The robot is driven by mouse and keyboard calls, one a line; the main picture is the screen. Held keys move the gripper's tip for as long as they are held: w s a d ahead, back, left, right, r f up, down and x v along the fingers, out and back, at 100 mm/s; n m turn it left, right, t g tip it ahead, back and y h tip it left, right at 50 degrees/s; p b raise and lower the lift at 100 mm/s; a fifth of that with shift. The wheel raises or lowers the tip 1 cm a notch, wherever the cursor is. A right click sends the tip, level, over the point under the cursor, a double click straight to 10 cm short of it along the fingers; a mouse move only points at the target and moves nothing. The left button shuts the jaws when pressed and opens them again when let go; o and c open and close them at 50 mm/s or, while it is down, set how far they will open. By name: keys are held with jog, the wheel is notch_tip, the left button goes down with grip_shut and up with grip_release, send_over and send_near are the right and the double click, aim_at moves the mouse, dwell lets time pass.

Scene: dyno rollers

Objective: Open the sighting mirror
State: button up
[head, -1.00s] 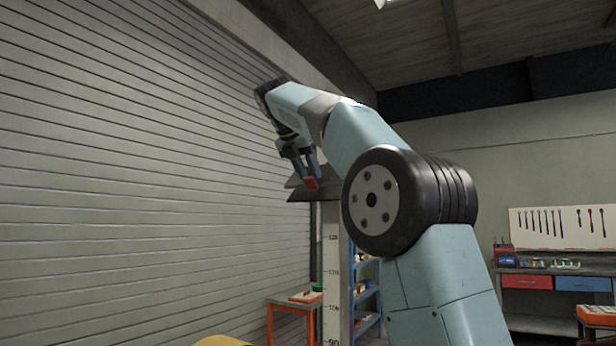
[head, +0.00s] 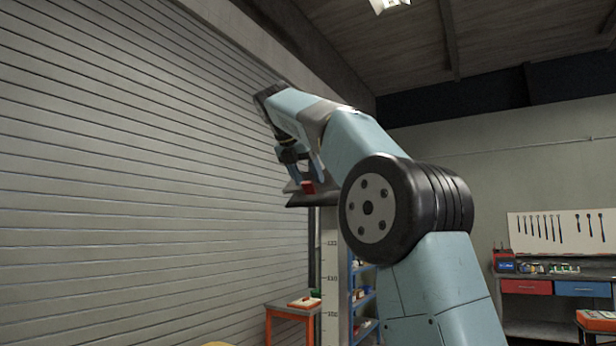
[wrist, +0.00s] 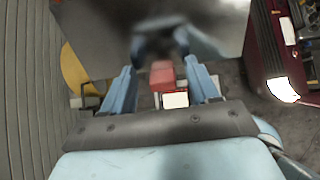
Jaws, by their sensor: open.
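The sighting mirror is a dark plate (head: 312,201) on top of a white post (head: 331,270) with a number scale. In the wrist view its glossy face (wrist: 95,35) fills the top and holds a blurred reflection of my gripper. A small red tab (wrist: 162,75) shows at its lower edge, between my two blue fingers; it is also in the head view (head: 308,187). My gripper (head: 301,168) is open at the plate, its fingers (wrist: 160,67) spread on either side of the tab. I cannot tell whether they touch it.
A ribbed shutter wall (head: 140,190) runs close along the left. An orange table (head: 293,308) and blue shelves (head: 364,300) stand behind the post. A workbench (head: 550,287) is at the far right. A dark red vehicle (wrist: 270,45) shows at the right in the wrist view.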

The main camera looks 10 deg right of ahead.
jog(key=v, duration=0.7)
jog(key=shift+s+a+r, duration=0.1)
jog(key=shift+a, duration=0.05)
dwell(0.6)
jog(key=s+d+f+m+y, duration=0.2)
jog(key=s+f+m, duration=0.7)
jog(key=f, duration=0.6)
jog(key=s+d+f+m+y, duration=0.2)
jog(key=s+f+m, duration=0.7)
jog(key=f, duration=0.7)
jog(key=s+d+f+m+y, duration=0.2)
jog(key=s+d+f+m, duration=0.2)
jog(key=s+f+m, duration=0.5)
jog(key=s+f, duration=0.4)
jog(key=f, duration=0.3)
jog(key=shift+f+g, duration=0.15)
jog(key=shift+g, duration=0.15)
